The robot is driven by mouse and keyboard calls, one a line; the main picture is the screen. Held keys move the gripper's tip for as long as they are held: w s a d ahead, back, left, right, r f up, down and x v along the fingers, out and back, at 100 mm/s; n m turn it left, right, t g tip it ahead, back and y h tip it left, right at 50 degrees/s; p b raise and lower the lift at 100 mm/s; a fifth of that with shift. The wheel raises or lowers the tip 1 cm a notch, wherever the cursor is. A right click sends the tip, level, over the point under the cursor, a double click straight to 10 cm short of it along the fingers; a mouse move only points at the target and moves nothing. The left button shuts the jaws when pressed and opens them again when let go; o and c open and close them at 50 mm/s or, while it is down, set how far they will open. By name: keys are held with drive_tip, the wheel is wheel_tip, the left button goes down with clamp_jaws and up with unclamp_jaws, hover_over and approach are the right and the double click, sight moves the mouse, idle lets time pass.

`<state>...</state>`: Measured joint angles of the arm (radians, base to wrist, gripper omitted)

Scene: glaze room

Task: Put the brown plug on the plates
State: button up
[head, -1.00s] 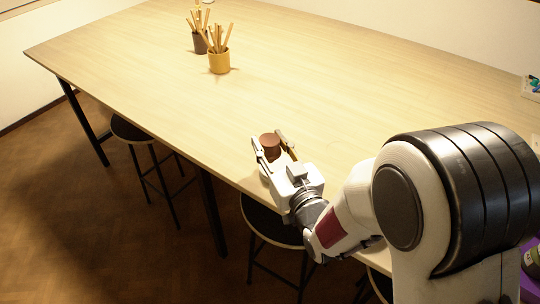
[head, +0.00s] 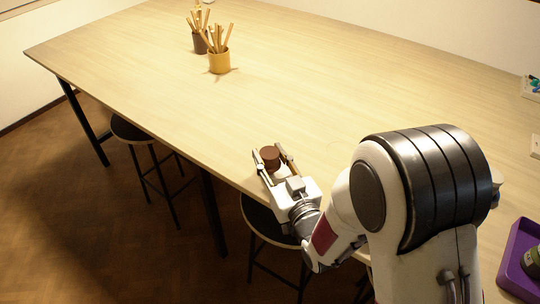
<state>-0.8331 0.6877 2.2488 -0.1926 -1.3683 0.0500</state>
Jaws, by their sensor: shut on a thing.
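The brown plug (head: 270,157) is a short dark-brown cylinder, seen upright near the front edge of the table. My gripper (head: 271,158) is shut on it, with one finger on each side. I cannot tell whether the plug touches the table top or is held just above it. I see no plates in the head view; my arm hides part of the table at the right.
A yellow cup (head: 219,62) and a brown cup (head: 200,42) of wooden tools stand at the back left. A purple tray (head: 513,262) holds a dark green thing at the lower right. Stools (head: 130,128) stand under the front edge. The table (head: 330,90) is clear mid-surface.

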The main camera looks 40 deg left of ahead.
sight(274, 162)
drive_tip(key=shift+f, duration=0.1)
idle(0.3)
drive_tip(key=o, duration=1.1)
drive_tip(key=shift+o, duration=0.2)
drive_tip(key=shift+v, duration=3.75)
